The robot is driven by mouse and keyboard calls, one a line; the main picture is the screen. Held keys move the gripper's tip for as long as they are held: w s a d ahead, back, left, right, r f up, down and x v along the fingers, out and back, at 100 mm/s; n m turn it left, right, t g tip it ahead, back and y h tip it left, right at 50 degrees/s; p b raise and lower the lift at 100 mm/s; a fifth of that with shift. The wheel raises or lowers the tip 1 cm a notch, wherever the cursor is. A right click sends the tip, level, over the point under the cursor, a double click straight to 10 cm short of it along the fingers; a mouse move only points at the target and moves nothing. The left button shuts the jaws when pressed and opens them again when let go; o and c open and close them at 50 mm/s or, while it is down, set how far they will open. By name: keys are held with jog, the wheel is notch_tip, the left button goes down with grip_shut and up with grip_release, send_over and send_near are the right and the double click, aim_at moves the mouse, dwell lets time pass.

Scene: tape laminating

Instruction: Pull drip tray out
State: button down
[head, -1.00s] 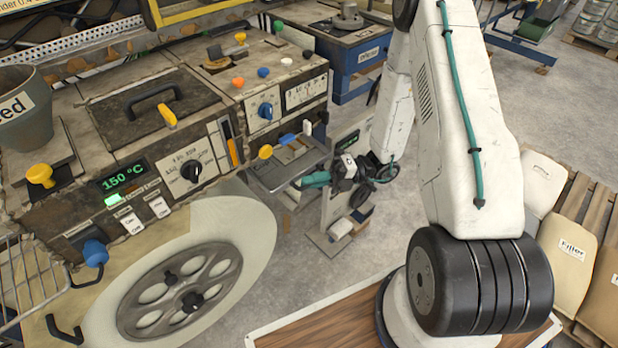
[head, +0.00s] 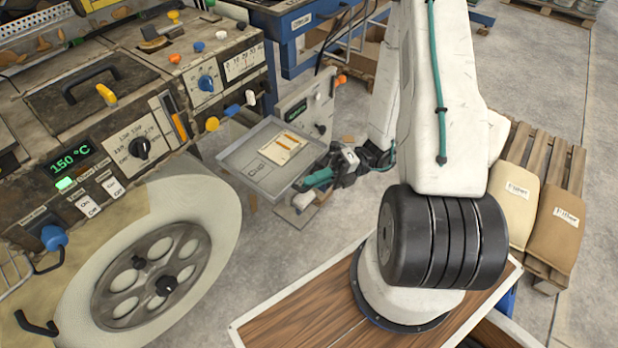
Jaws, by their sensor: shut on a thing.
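The drip tray (head: 243,153) is a shallow grey metal pan. It sticks far out from the right side of the laminating machine (head: 180,70), and its inner end is by the machine's side. A yellowish paper with orange marks (head: 282,148) and a small outlined mark show on its floor. My gripper (head: 310,181), with teal fingers, is at the tray's outer front edge and shut on it. The exact grip point is small and partly hidden by the fingers.
Yellow and white knobs (head: 212,124) stick out above the tray's inner end. A grey panel with a display (head: 312,105) stands behind the tray. A large pale roll (head: 150,260) is at front left. Filler sacks (head: 553,225) lie on a pallet at right.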

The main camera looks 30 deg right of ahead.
jog(key=shift+s, duration=0.15)
jog(key=c, duration=1.5)
grip_release()
jog(key=shift+d, duration=0.15)
jog(key=d, duration=0.7)
jog(key=shift+s+d+f, duration=0.25)
jog(key=shift+d+f, duration=0.05)
